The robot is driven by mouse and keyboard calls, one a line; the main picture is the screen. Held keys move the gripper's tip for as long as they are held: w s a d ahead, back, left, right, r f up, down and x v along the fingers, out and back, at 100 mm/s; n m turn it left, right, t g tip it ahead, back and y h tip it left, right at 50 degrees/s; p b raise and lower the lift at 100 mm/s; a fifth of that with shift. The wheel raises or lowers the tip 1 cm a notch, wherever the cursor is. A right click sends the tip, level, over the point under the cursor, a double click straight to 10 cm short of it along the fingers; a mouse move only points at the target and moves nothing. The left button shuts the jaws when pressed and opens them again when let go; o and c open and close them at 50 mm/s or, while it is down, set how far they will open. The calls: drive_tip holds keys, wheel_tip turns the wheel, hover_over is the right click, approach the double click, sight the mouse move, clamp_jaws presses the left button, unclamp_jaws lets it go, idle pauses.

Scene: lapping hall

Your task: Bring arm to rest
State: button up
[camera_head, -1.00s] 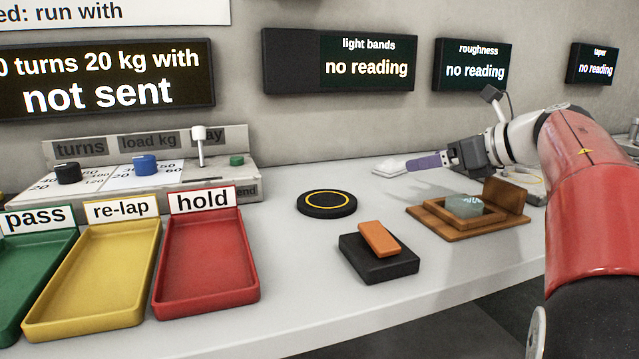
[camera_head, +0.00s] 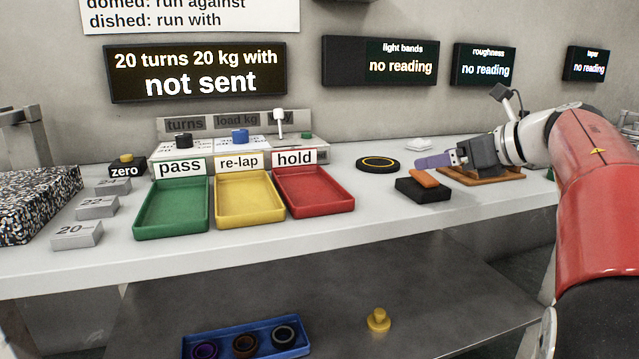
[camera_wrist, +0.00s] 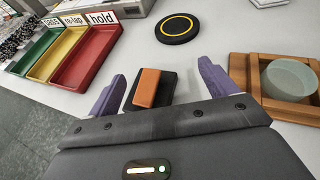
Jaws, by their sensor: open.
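My gripper (camera_head: 437,159) is held above the right part of the bench. It is open, and its two purple fingers also show in the wrist view (camera_wrist: 167,88) with nothing held between them. Beyond and below the fingers, an orange block (camera_wrist: 147,87) lies on a black block (camera_wrist: 166,88); in the head view the orange block (camera_head: 424,178) and black block (camera_head: 428,192) sit just below my gripper. My red arm reaches in from the right and hides part of the bench.
The wooden box (camera_wrist: 243,72) with a pale glass disc (camera_wrist: 289,80) stands right of my fingers. A black disc with a yellow ring (camera_head: 378,163) lies behind. Green (camera_head: 141,232), yellow (camera_head: 219,223) and red (camera_head: 290,210) trays stand left. A blue tray (camera_head: 222,351) is on the lower shelf.

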drive_tip(key=shift+s+a+r, duration=0.25)
drive_tip(key=shift+s+a, duration=0.05)
drive_tip(key=shift+s, duration=0.2)
drive_tip(key=s+d+r+m+t+h+p, duration=0.1)
drive_tip(key=d+r+m+t+h+p, duration=0.3)
drive_tip(key=m, duration=0.6)
drive_tip(key=s+a+r+m+t+h+b, duration=0.1)
drive_tip(key=s+r+m+t+h, duration=0.1)
drive_tip(key=r+m+t, duration=0.55)
drive_tip(key=s+f+m+g+h+p, duration=0.1)
drive_tip(key=s+f+m+g+h, duration=0.3)
drive_tip(key=f+m, duration=0.5)
drive_tip(key=s+f+m+g+h+p, duration=0.2)
drive_tip(key=s+f+m+g, duration=0.3)
drive_tip(key=s+f+m, duration=0.45)
drive_tip(key=s+a+f+m+g+y, duration=0.3)
drive_tip(key=s+a+f+m+g, duration=0.4)
drive_tip(key=s+a+f, duration=0.3)
wheel_tip(320, 180, down, 3)
drive_tip(key=s+m+p, duration=0.1)
drive_tip(key=s, duration=0.1)
drive_tip(key=shift+s+f, duration=0.2)
drive_tip(key=shift+s, duration=0.15)
